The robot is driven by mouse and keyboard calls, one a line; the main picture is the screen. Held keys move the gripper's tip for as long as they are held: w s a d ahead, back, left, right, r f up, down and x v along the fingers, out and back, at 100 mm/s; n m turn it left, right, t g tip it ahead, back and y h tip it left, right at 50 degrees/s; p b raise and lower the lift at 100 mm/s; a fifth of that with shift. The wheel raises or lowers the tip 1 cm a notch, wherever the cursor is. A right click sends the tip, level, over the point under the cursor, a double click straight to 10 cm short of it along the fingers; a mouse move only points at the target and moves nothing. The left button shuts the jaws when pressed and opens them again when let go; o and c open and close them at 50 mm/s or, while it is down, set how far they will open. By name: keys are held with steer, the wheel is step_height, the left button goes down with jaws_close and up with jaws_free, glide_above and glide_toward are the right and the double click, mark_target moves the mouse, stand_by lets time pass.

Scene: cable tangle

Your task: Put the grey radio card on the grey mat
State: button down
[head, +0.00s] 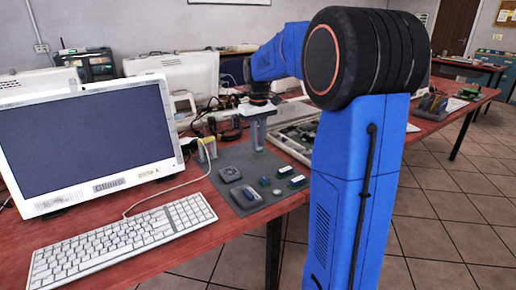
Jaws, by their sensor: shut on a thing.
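The grey mat (222,190) lies flat near the table's front edge, right of the keyboard. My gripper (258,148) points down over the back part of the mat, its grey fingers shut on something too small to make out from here. I cannot tell whether it is the grey radio card. On the mat lie a grey box-like part (230,173), another grey part (246,195), a small dark part (264,181), a small round part (277,191) and small green-and-white parts (297,181). I cannot pick out the radio card among them for certain.
A white monitor (90,143) and keyboard (122,238) stand at left, a cable running toward the mat. Tangled dark cables (215,125) lie behind the mat. A grey tray of parts (296,138) is behind it at right, partly hidden by my blue arm.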

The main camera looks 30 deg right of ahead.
steer(key=shift+f, duration=1.2)
steer(key=shift+f, duration=0.1)
steer(key=c, duration=1.7)
jaws_free()
steer(key=shift+o, duration=0.2)
